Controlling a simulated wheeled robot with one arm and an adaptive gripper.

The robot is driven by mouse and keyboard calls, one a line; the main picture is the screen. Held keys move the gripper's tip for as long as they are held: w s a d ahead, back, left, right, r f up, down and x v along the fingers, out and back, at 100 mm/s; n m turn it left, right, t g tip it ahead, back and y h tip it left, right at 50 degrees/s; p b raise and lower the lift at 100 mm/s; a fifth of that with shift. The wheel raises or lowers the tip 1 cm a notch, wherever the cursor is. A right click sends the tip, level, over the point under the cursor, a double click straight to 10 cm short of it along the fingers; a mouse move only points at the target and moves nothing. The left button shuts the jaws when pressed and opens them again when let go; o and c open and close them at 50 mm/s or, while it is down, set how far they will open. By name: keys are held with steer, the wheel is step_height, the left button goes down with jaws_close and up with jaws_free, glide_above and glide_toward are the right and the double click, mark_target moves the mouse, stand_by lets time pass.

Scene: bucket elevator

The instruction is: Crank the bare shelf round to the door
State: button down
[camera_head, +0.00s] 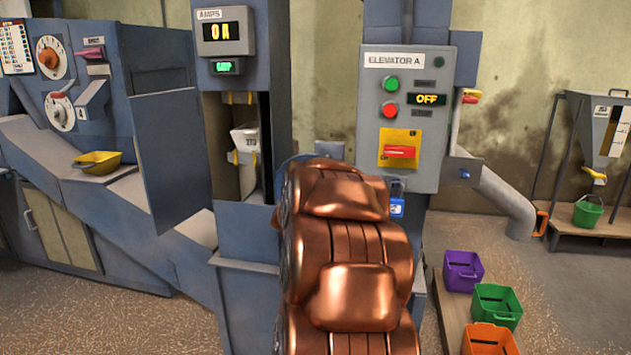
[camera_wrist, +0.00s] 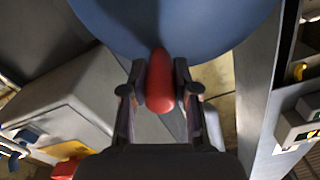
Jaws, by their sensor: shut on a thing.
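The elevator casing has an open door (camera_head: 168,150) hinged to the left of its opening. In the wrist view, my gripper (camera_wrist: 160,95) is shut on the red crank handle (camera_wrist: 160,75), which stands out from a blue wheel (camera_wrist: 175,22). In the head view my copper arm hides the gripper and handle; only an edge of the blue wheel shows.
The ELEVATOR A panel (camera_head: 402,110) right of my arm reads OFF, with a red switch on a yellow plate (camera_head: 400,148) and a blue padlock (camera_head: 397,207) below. Purple, green and orange bins (camera_head: 463,271) stand at the lower right.

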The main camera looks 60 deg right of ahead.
steer(key=s+d+f+m+b, duration=0.1)
steer(key=s+f+m+b, duration=0.3)
steer(key=f+m+b, duration=0.4)
steer(key=shift+d+m+b, duration=0.25)
steer(key=shift+m+b, duration=0.95)
steer(key=shift+b, duration=0.35)
steer(key=c, duration=0.9)
jaws_free()
steer(key=shift+o, duration=0.2)
steer(key=v, duration=0.7)
steer(key=shift+a, duration=0.25)
